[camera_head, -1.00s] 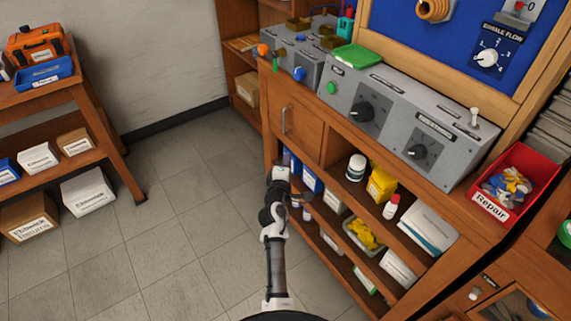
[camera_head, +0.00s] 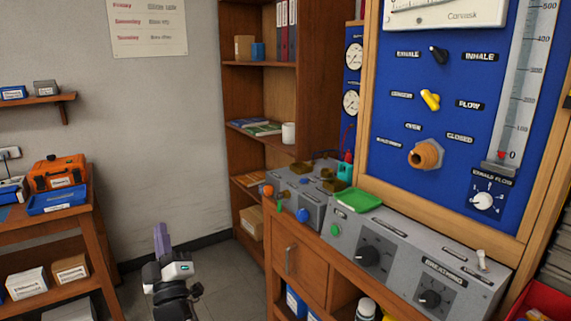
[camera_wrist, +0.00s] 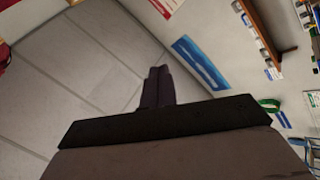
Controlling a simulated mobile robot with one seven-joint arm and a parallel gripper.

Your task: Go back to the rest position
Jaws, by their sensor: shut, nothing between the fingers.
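My gripper (camera_head: 161,238) shows at the bottom left of centre in the head view, pointing up, with its purple-grey fingers together. In the wrist view its fingers (camera_wrist: 157,87) are closed against each other with nothing between them. My gripper is in free space, left of the bench and apart from it. The rest of my arm below it is cut off by the picture's lower edge.
The wooden bench with grey control boxes (camera_head: 400,255) and the blue regulator panel (camera_head: 400,120) stands on the right. A bookshelf (camera_head: 258,85) is behind it. A side table with an orange case (camera_head: 57,173) stands at left. Floor between is clear.

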